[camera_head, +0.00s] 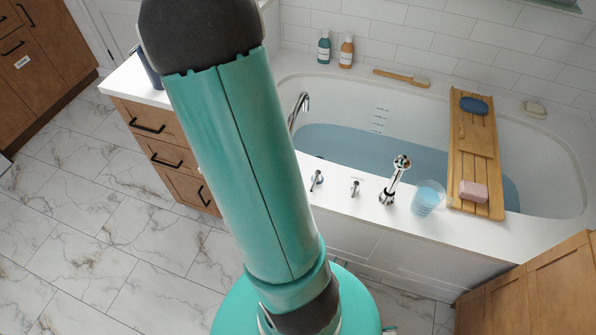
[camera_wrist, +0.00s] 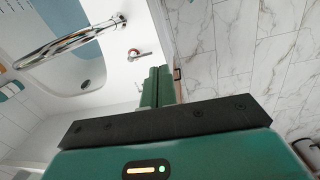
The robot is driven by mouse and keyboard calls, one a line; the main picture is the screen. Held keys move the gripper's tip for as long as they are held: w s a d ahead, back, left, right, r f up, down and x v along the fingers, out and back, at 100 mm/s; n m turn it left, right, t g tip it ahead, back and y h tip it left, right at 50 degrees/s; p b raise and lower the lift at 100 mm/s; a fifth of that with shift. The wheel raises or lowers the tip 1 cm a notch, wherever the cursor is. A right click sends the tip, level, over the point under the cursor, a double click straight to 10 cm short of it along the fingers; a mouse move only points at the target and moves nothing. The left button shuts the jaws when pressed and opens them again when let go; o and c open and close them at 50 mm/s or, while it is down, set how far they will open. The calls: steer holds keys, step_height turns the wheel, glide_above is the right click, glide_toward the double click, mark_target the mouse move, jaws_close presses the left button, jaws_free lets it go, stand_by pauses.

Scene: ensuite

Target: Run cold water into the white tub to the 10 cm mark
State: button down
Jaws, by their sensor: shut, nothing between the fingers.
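The white tub (camera_head: 560,190) is set in a white surround along the wall and holds bluish water (camera_head: 345,146). Several pale blue level marks (camera_head: 378,120) show on its far inner wall above the water; their figures are too small to read. The chrome spout (camera_head: 298,106) also shows in the wrist view (camera_wrist: 70,42); I cannot tell whether water runs from it. Two chrome tap handles (camera_head: 316,180) (camera_head: 354,187) stand on the near rim. In the wrist view, my gripper (camera_wrist: 160,72) is shut and empty, beside a handle with a red mark (camera_wrist: 138,54).
A chrome hand shower (camera_head: 396,178) and a clear blue cup (camera_head: 428,198) stand on the near rim. A wooden bath tray (camera_head: 470,145) spans the tub with a pink soap bar (camera_head: 473,191). Wooden cabinets flank the tub; marble floor (camera_head: 100,220) is clear at left.

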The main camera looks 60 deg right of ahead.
steer(key=s+d+f+g, duration=0.1)
steer(key=s+d+f, duration=0.4)
steer(key=d+f, duration=0.15)
steer(key=n+g, duration=0.1)
steer(key=g, duration=0.1)
glide_toward(315, 183)
steer(key=shift+y, duration=0.3)
step_height(315, 183, down, 7)
steer(key=shift+a+f, duration=0.1)
steer(key=shift+a, duration=0.05)
